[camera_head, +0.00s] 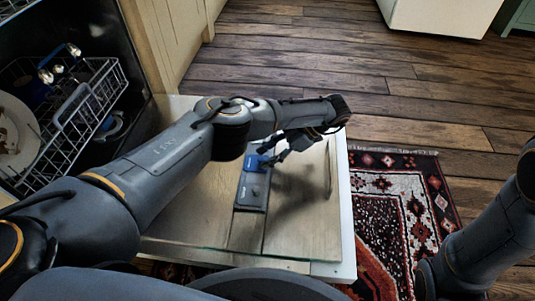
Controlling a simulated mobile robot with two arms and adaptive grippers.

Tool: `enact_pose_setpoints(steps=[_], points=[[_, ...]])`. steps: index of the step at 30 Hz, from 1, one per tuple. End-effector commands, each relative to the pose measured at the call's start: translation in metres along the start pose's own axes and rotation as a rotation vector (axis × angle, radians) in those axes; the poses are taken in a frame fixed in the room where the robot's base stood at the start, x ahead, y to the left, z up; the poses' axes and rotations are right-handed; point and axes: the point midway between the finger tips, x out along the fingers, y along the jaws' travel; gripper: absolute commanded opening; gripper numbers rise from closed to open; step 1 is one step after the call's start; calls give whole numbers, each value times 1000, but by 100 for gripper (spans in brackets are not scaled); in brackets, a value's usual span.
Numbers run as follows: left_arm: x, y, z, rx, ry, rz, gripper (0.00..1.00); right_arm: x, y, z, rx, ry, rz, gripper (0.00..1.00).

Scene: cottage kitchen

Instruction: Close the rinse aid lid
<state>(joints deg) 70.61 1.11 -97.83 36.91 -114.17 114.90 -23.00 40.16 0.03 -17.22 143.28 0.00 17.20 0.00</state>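The dishwasher's opened door (205,205) lies flat, its inner side facing up. A dark grey dispenser unit (250,202) is set in the door, with a round knob on it. The blue rinse aid lid (254,165) is at the unit's far end; its exact angle is hard to tell. My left arm reaches across the door, and my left gripper (270,155) is just above and right of the blue lid. Its two dark fingers are apart with nothing seen between them. Whether a fingertip touches the lid is unclear. My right arm shows at the right edge; its gripper is not visible.
A dish rack (88,118) with a plate (17,132) and other items stands at the left in the dishwasher. A patterned rug (405,200) lies right of the door. The wooden floor (400,75) beyond is clear up to a white cabinet (440,15).

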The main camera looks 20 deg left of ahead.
Motion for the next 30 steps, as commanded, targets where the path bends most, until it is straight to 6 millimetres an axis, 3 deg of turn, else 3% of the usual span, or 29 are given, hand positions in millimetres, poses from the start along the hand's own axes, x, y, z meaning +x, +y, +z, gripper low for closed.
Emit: enact_pose_setpoints(steps=[14, 24, 30], points=[[-11, 2, -11, 0, -2, 6, 42, 0, 1, 2, 0, -4, 2, 81], [-50, 2, -57, -1, 0, 3, 42, 0, 0, 1, 0, -2, 1, 81], [-64, 1, -72, 0, 0, 1, 42, 0, 0, 1, 0, -2, 1, 81]])
